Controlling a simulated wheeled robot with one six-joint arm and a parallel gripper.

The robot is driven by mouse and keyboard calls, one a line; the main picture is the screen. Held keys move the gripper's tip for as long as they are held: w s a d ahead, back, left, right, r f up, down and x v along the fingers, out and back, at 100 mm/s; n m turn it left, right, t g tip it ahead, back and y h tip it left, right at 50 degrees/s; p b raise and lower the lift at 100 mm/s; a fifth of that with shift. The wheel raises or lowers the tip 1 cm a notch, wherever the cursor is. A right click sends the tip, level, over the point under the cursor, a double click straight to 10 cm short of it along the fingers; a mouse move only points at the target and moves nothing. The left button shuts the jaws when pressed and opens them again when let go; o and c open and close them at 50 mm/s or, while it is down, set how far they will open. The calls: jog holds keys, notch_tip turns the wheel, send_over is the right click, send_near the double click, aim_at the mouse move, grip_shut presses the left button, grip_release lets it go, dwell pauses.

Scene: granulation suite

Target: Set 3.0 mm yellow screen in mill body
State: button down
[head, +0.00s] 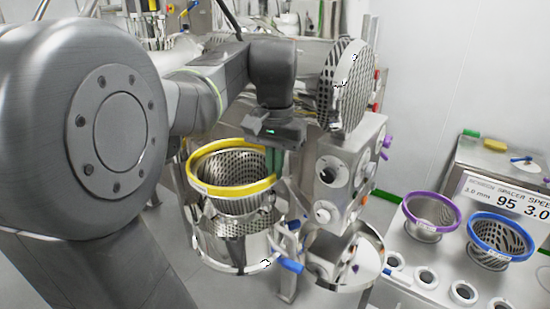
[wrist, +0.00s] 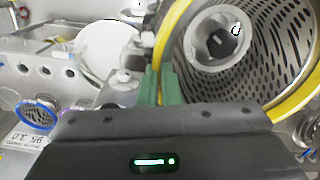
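The yellow-rimmed perforated screen (head: 232,187) is upright in the head view, rim up. My gripper (head: 275,158) has its green fingers at the rim's right side. In the wrist view the fingers (wrist: 161,86) are shut on the yellow rim (wrist: 172,38), and the perforated wall (wrist: 268,50) fills the right side. A shiny round steel vessel (head: 232,246), apparently the mill body, is directly below the screen. I cannot tell whether the screen touches it. A grey round hub (wrist: 207,38) shows inside the screen's ring in the wrist view.
A steel gear block (head: 345,170) with knobs stands close right of my gripper, with a blue-handled clamp (head: 288,265) below. A large perforated disc (head: 345,85) rises behind. Purple (head: 432,213) and blue (head: 496,240) screens sit on the right bench beside a sign (head: 508,205).

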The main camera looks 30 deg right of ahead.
aim_at(274, 209)
jog(key=shift+f+b, duration=2.05)
jog(key=shift+f, duration=1.65)
jog(key=shift+a, duration=0.1)
jog(key=c, duration=1.6)
grip_release()
jog(key=shift+o, duration=0.2)
notch_tip(274, 209, up, 14)
jog(key=shift+s+f, duration=0.1)
